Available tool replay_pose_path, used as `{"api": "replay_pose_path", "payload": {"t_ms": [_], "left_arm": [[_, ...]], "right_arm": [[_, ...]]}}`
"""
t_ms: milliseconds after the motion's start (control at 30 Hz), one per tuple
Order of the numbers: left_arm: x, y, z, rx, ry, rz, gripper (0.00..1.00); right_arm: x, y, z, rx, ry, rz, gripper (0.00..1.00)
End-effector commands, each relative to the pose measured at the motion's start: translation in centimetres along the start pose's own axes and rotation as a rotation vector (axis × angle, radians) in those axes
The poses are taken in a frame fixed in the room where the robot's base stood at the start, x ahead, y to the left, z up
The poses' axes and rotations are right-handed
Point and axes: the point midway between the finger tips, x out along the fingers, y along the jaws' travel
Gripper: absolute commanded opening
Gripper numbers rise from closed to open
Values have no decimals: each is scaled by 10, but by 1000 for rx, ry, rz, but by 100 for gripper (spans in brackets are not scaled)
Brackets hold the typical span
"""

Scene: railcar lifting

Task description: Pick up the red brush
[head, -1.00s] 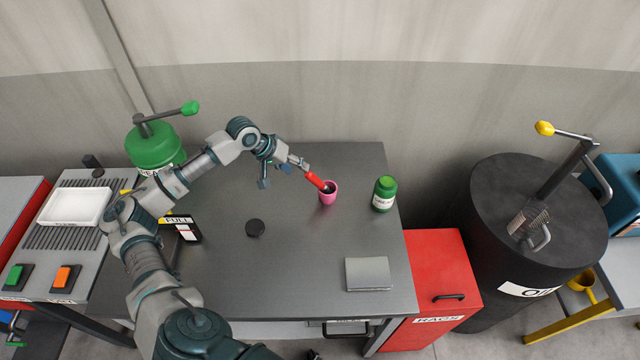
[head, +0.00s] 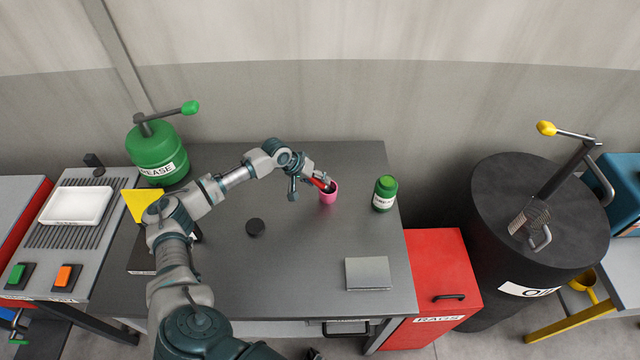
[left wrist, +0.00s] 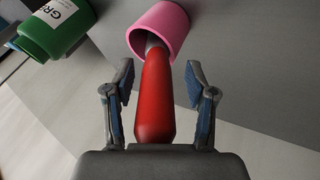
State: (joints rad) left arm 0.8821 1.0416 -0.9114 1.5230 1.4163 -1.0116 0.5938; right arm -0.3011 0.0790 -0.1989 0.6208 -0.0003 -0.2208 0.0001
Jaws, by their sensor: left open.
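The red brush (left wrist: 155,100) leans in a pink cup (left wrist: 165,28), its red handle sticking out toward me. In the head view the handle (head: 318,184) shows partly behind my gripper, and the pink cup (head: 328,196) stands on the grey table. My left gripper (head: 325,180) is at the brush handle. In the left wrist view my left gripper (left wrist: 160,80) is open, with one finger on each side of the handle and gaps between. The brush's far end is hidden inside the cup. My right gripper is not in view.
A green bottle (head: 384,194) stands right of the cup. A green grease container (head: 157,155) is at the back left. The table's front middle is clear.

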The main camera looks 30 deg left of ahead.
Motion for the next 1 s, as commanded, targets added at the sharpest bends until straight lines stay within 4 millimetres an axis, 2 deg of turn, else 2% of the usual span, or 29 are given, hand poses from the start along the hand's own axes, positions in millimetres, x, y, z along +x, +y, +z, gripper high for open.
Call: {"api": "replay_pose_path", "payload": {"t_ms": [67,200,267,300,667,1000], "left_arm": [[0,0,0,0,0,0,54],[0,0,0,0,0,0,19],[0,0,0,0,-1,-1,4],[0,0,0,0,-1,0,0],[-5,3,-3,0,0,1,0],[-62,34,-26,1,3,3,0]], "right_arm": [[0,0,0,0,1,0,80],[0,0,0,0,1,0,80],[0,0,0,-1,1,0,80],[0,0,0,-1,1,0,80],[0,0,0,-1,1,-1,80],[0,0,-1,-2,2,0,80]]}}
